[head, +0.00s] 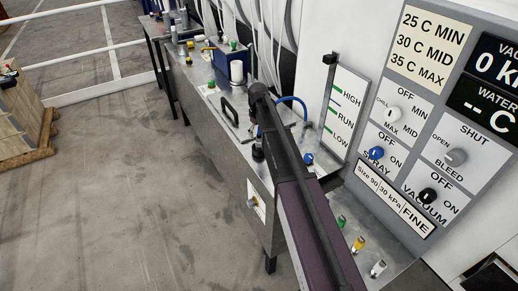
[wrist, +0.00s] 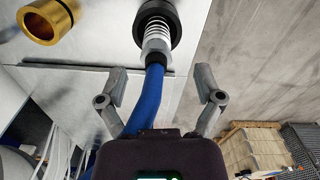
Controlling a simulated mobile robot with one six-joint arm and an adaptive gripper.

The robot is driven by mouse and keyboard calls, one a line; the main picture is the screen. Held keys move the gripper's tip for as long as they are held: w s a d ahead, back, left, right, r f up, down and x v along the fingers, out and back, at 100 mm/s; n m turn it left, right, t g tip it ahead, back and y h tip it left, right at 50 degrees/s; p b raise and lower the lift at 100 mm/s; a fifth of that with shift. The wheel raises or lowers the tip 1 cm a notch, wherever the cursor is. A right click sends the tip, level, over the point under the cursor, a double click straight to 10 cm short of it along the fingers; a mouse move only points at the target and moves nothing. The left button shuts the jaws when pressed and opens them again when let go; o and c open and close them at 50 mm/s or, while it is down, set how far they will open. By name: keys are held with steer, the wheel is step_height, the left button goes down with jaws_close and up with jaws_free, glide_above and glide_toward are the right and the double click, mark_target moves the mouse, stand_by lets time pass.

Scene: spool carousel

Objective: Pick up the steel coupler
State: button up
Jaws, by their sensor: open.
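The hose ends in a pale ribbed sleeve and a dark round collar (wrist: 158,18) beyond the fingertips. I cannot tell whether this fitting is the coupler. My arm hides the gripper in the head view.
A large brass ring (wrist: 48,20) is at the upper left of the wrist view. A control panel (head: 425,120) with knobs rises right of the metal bench (head: 235,128). Crates on a pallet (head: 22,118) stand at left. The floor between is clear.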

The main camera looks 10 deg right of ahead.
mark_target(259, 143)
steer(key=shift+f+b, duration=0.35)
steer(key=shift+f, duration=0.25)
steer(key=shift+f, duration=0.15)
steer(key=shift+w+d+f+b, duration=0.1)
steer(key=shift+f+b, duration=1.15)
steer(key=shift+b, duration=0.05)
steer(key=shift+d+f+b, duration=0.1)
steer(key=shift+f+b, duration=1.1)
steer(key=shift+b, duration=0.1)
jaws_close()
